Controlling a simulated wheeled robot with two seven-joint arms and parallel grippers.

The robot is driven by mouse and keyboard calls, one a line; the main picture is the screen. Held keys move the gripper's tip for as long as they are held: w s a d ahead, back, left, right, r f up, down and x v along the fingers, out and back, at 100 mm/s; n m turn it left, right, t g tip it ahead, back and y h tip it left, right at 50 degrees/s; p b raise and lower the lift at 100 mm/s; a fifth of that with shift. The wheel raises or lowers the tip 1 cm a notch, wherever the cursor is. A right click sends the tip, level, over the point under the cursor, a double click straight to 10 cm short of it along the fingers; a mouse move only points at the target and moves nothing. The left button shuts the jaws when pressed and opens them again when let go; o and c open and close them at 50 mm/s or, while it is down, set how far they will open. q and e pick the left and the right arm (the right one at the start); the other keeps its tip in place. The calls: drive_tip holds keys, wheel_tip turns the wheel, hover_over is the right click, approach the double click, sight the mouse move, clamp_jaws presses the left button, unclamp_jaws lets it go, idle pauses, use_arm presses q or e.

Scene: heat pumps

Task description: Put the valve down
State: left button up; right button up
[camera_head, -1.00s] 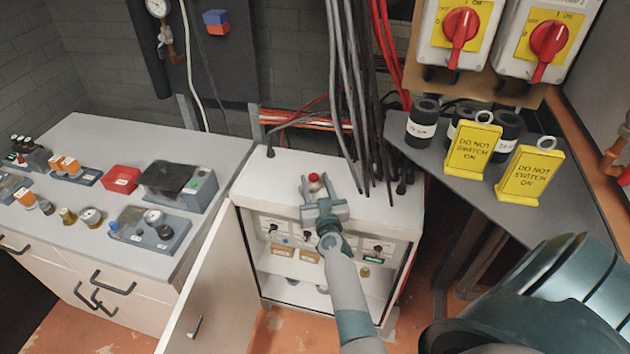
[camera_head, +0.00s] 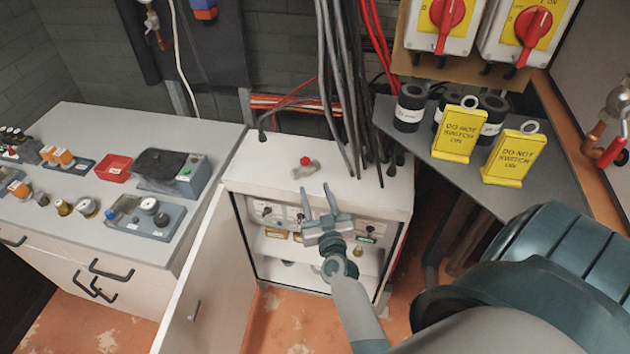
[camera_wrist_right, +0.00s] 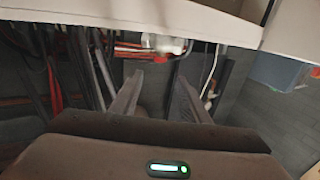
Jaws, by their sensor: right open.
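The valve (camera_head: 305,167), a small grey fitting with a red top, lies on the white top of the cabinet (camera_head: 260,178) near its middle. My right gripper (camera_head: 316,193) is open and empty. In the head view it is in front of the valve, with its fingertips apart from it, over the cabinet's front edge. In the right wrist view the two open fingers (camera_wrist_right: 157,80) have nothing between them. My left gripper is not in view.
Several grey and black cables (camera_head: 345,100) drop onto the cabinet's back right. Two yellow "DO NOT SWITCH ON" signs (camera_head: 458,135) stand on the grey shelf (camera_head: 420,150) at right. The cabinet door (camera_head: 195,275) is open. The counter (camera_head: 90,140) at left holds several parts.

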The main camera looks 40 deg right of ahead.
idle(0.7)
drive_tip(key=s+a+f+n+g+y, duration=0.15)
drive_tip(key=a+f, duration=0.25)
drive_tip(key=f, duration=0.5)
drive_tip(key=s+a+f+n+g+y, duration=0.1)
drive_tip(key=s+a+f+g+y, duration=0.2)
drive_tip(key=f, duration=0.5)
drive_tip(key=s+a+f+n+y, duration=0.1)
drive_tip(key=s+a+f, duration=0.3)
drive_tip(key=f, duration=0.5)
drive_tip(key=s+a+f+n+g+y, duration=0.1)
drive_tip(key=s+a+f+g+y, duration=0.2)
drive_tip(key=s+f, duration=0.55)
drive_tip(key=s+f+n+g, duration=0.1)
drive_tip(key=s+f+g, duration=0.3)
drive_tip(key=s, duration=1.2)
drive_tip(key=s+f+n+g+h, duration=0.1)
drive_tip(key=s+f+g, duration=0.3)
drive_tip(key=s+f, duration=0.8)
drive_tip(key=s+d, duration=0.1)
drive_tip(key=s, duration=0.3)
drive_tip(key=shift+s+f, duration=0.2)
drive_tip(key=shift+s, duration=0.2)
drive_tip(key=shift+a+n+h, duration=0.1)
drive_tip(key=shift+n+h, duration=0.15)
